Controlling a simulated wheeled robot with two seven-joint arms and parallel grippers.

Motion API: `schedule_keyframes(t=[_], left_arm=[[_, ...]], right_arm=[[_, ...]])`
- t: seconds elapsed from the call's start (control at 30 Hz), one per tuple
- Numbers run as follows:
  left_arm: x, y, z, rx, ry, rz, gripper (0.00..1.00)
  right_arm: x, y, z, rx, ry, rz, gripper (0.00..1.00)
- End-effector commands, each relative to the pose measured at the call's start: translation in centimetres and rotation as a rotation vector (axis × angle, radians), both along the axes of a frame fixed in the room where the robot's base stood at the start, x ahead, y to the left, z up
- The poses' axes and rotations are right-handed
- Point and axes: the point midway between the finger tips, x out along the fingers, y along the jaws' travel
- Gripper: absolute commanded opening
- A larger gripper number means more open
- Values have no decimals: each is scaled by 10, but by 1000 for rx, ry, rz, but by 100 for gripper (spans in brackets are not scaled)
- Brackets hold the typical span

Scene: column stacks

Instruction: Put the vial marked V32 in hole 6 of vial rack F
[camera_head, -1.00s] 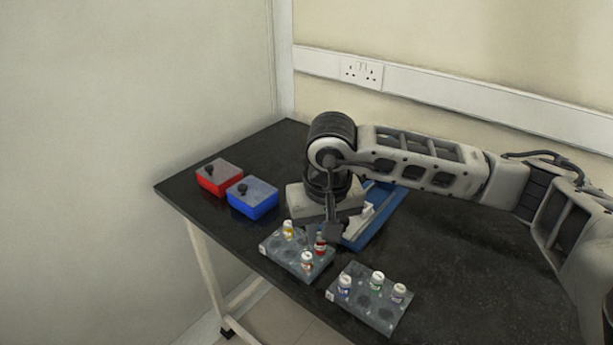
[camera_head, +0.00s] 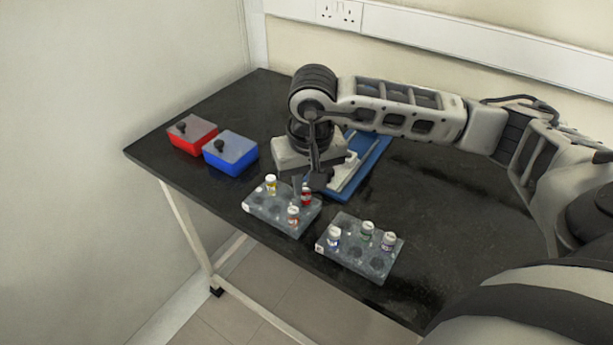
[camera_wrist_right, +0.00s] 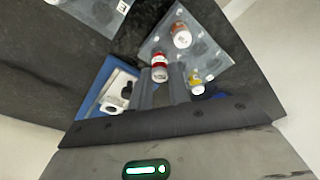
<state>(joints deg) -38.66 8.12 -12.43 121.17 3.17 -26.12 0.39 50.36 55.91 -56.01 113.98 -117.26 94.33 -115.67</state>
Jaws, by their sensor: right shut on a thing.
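My right gripper (camera_head: 309,187) is over the back right part of the left vial rack (camera_head: 262,212), pointing down. It is shut on a red vial (camera_head: 306,197) with a pale cap. The red vial also shows at the fingertips in the right wrist view (camera_wrist_right: 160,67). I cannot tell whether its base is in a hole. The left rack also holds a yellow vial (camera_head: 270,183) and an orange-red vial (camera_head: 293,215). A second rack (camera_head: 378,273) to its right holds several vials. My left gripper is not in view.
A red box (camera_head: 192,136) and a blue box (camera_head: 232,153) with grey lids stand at the left. A blue tray (camera_head: 375,152) with a white item lies behind my right gripper. The dark table (camera_head: 450,215) is clear to the right; its front edge is close to both racks.

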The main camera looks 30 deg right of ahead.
Motion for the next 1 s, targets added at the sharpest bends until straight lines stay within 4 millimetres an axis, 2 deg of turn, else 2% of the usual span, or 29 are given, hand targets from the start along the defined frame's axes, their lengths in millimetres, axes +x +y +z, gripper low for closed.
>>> schedule_keyframes(t=[1.0], left_arm=[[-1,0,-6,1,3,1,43]], right_arm=[[-1,0,0,1,0,0,0]])
